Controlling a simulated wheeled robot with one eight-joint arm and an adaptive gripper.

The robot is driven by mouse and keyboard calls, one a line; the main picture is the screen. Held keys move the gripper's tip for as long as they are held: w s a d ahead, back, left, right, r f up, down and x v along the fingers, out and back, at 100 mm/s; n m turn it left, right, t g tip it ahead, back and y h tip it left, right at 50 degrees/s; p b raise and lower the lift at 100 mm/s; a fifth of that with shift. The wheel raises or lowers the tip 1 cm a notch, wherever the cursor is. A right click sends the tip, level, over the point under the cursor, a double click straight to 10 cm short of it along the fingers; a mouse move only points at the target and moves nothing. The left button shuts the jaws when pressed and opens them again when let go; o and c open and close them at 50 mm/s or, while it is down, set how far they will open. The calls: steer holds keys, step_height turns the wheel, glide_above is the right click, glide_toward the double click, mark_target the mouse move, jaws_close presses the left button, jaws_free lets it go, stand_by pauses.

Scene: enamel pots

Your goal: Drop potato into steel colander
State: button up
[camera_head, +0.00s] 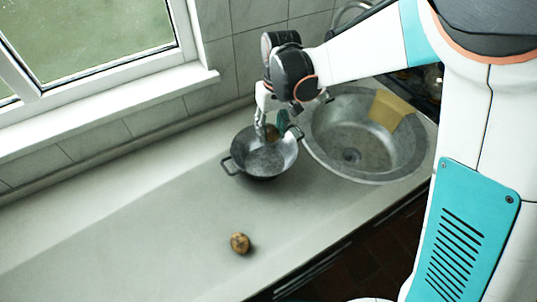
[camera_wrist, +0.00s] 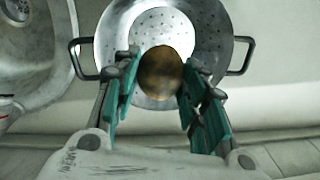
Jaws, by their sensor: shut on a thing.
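A brown, roundish potato (camera_wrist: 160,72) is between the teal fingers of my gripper (camera_wrist: 162,78), which is shut on it. In the head view the held potato (camera_head: 272,132) shows partly behind the fingers, at the back of the steel colander (camera_head: 262,162). The colander is a grey bowl with two dark side handles, upright on the counter. In the wrist view the perforated colander (camera_wrist: 205,30) lies behind the potato, so my gripper is over it. How high the potato is above the bottom is hard to tell.
A second potato (camera_head: 240,243) lies on the counter (camera_head: 140,235) in front of the colander. A round metal sink (camera_head: 345,140) with a yellowish item (camera_head: 390,110) on its edge is close on the right. The counter's left side is clear below the window (camera_head: 90,35).

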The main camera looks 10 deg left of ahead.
step_height(320, 180, down, 6)
steer(key=b, duration=0.3)
steer(key=shift+r, duration=0.15)
steer(key=o, duration=1.2)
steer(key=shift+c, duration=0.2)
steer(key=shift+r, duration=0.1)
steer(key=r, duration=1.1)
steer(key=shift+w+d+r, duration=0.2)
steer(key=shift+d+r, duration=0.2)
steer(key=shift+d, duration=0.1)
